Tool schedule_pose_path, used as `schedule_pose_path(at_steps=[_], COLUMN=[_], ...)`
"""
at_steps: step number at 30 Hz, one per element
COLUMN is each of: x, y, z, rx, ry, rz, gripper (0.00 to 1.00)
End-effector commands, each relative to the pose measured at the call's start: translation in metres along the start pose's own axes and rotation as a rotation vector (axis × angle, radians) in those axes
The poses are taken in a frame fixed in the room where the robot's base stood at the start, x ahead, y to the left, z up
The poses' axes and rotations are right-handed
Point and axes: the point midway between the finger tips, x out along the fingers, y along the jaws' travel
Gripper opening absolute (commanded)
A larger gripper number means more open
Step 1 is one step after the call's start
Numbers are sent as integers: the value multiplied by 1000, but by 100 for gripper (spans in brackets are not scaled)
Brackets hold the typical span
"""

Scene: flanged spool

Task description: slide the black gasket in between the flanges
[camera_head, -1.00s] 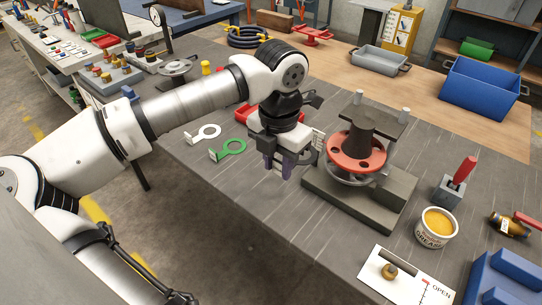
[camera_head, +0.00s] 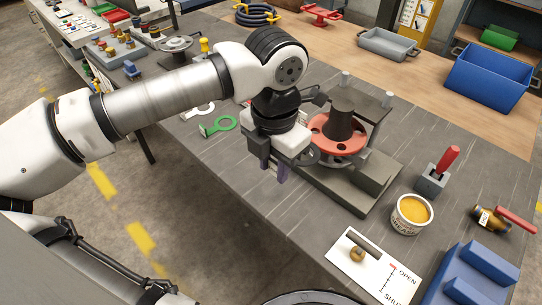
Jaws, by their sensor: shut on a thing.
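The spool stands on a grey base block (camera_head: 340,190), with a red upper flange (camera_head: 350,147) around a dark hub (camera_head: 342,122). A grey lower flange shows partly under the red one. My gripper (camera_head: 276,172), with purple fingers pointing down, is at the left side of the spool, close to the flanges.
A grease tub (camera_head: 411,214), a red-handled tool in a grey block (camera_head: 434,178) and an OPEN/SHUT card (camera_head: 372,265) are at the right. Posts rise behind the spool.

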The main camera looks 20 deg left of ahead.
Motion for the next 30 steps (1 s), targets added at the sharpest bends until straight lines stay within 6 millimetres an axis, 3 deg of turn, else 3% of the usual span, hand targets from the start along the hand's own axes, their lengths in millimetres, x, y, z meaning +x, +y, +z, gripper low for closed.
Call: schedule_pose_path(at_steps=[8,21,30], x=[11,54,59], y=[-1,-1,-1], z=[0,0,0], rx=[3,2,2], ry=[0,0,0], rz=[0,0,0], gripper=[16,16,16])
